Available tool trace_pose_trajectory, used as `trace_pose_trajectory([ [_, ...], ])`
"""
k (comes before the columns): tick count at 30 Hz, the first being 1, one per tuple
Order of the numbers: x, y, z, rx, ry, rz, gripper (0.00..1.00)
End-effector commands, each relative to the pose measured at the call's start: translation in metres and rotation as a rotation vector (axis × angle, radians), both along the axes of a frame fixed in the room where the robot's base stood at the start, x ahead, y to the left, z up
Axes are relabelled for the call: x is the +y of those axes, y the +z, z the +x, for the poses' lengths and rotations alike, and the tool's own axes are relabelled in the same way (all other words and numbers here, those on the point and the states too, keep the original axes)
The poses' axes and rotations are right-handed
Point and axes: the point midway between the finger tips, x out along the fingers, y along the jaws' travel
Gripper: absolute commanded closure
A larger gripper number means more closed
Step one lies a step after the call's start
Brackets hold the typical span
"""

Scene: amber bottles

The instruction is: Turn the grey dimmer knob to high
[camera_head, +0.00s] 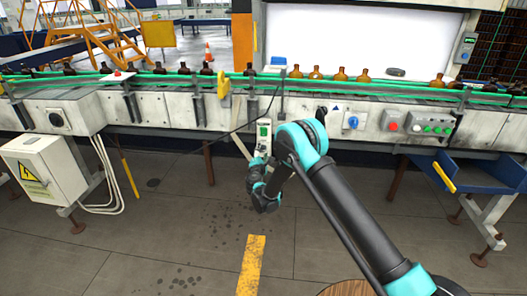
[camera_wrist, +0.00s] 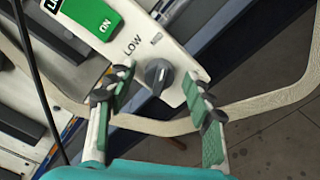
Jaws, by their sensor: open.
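The grey dimmer knob (camera_wrist: 158,75) shows in the wrist view on a pale control plate, beside the printed word LOW and a second small label too blurred to read surely. My gripper (camera_wrist: 155,97) is open, with one green-padded finger on each side of the knob and gaps between. The fingers look apart from the knob, and nothing is held. In the head view my gripper (camera_head: 261,163) is just below the pale control box (camera_head: 264,131) at the conveyor's front. The knob cannot be made out there.
A green switch (camera_wrist: 90,14) sits on the same plate. A pale cable loops around the gripper area. The conveyor (camera_head: 170,108) carries amber bottles (camera_head: 340,74). A blue knob (camera_head: 352,121) and red button (camera_head: 393,126) are to the right. Floor below is mostly clear.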

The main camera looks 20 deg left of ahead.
Motion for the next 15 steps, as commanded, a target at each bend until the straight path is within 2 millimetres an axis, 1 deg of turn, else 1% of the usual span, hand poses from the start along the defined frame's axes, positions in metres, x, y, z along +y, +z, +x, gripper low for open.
trace_pose_trajectory([
  [3, 0.0, 0.0001, 0.0, 0.0, 0.0, 0.0, 0.48],
  [15, -0.0001, 0.0, 0.0, 0.0, 0.0, 0.0, 0.97],
])
